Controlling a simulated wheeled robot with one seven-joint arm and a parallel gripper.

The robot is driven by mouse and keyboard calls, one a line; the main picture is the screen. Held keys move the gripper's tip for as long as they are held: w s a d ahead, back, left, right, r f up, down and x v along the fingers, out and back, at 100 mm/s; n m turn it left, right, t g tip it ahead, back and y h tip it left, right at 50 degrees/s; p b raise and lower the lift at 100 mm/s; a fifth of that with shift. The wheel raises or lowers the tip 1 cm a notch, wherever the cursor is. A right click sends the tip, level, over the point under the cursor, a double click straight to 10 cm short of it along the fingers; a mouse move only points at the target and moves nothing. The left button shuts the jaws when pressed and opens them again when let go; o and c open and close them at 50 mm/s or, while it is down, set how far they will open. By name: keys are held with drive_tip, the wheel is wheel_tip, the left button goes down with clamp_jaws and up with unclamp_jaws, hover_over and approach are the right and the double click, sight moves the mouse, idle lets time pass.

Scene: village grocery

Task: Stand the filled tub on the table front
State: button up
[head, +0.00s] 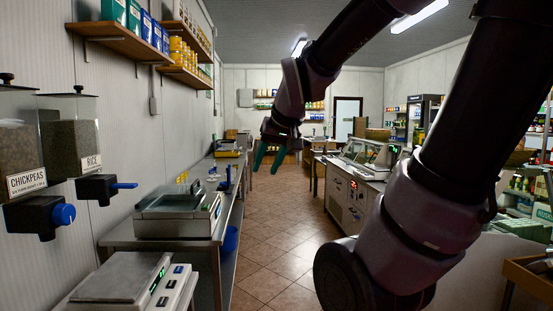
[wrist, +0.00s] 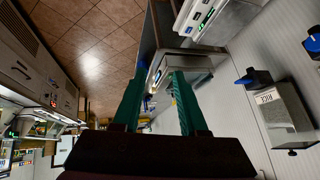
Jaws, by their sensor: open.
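My gripper (head: 266,168) is raised in mid-air over the aisle, above the tiled floor. Its two green fingers are spread apart with nothing between them, and they also show in the wrist view (wrist: 159,80). I cannot make out a filled tub in either view. A long steel table (head: 233,213) runs along the left wall. A table with wooden legs (head: 316,176) stands farther back, partly hidden. I cannot tell which of these the task names.
Scales (head: 178,212) stand on the steel table, with another scale (head: 130,283) nearer. Chickpeas (head: 18,160) and rice (head: 70,140) dispensers hang on the left wall. A counter (head: 350,195) stands on the right. The tiled aisle (head: 275,235) between is clear.

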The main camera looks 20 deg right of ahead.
drive_tip(key=s+r+m+y, duration=0.1)
drive_tip(key=s+r, duration=0.1)
drive_tip(key=s, duration=0.5)
drive_tip(key=shift+s+a+r+m, duration=0.25)
drive_tip(key=shift+s+a+m, duration=0.05)
drive_tip(key=shift+a+m, duration=0.1)
